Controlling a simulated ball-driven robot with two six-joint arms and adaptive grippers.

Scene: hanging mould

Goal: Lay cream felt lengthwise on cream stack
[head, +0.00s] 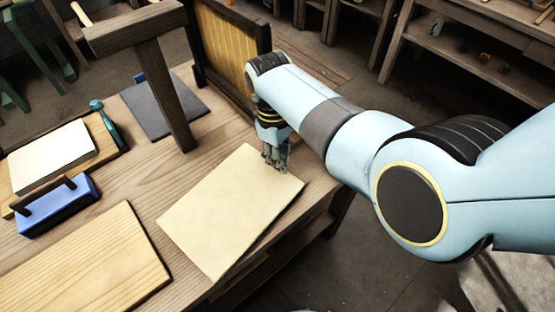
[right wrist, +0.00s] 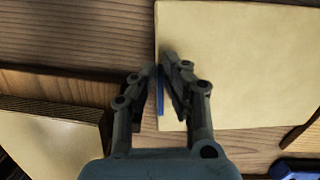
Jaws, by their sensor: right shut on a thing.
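A large cream felt sheet (head: 228,215) is over the right part of the bench in the head view, close to its near edge. My right gripper (head: 275,165) is at the sheet's far right corner area. In the right wrist view, my right gripper (right wrist: 163,75) is shut at the left edge of the cream felt (right wrist: 245,60), with a blue strip (right wrist: 160,95) between the fingers. I cannot tell if the felt touches the bench. A cream stack (head: 52,152) lies on a wooden board at the left. My left gripper is out of view.
A blue block with a dark handle (head: 58,207) stands before the stack. A pale wooden board (head: 85,265) lies at the near left. A wooden post (head: 165,90), a dark grey slab (head: 150,108) and a framed mould (head: 232,55) stand behind. Bare bench lies between.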

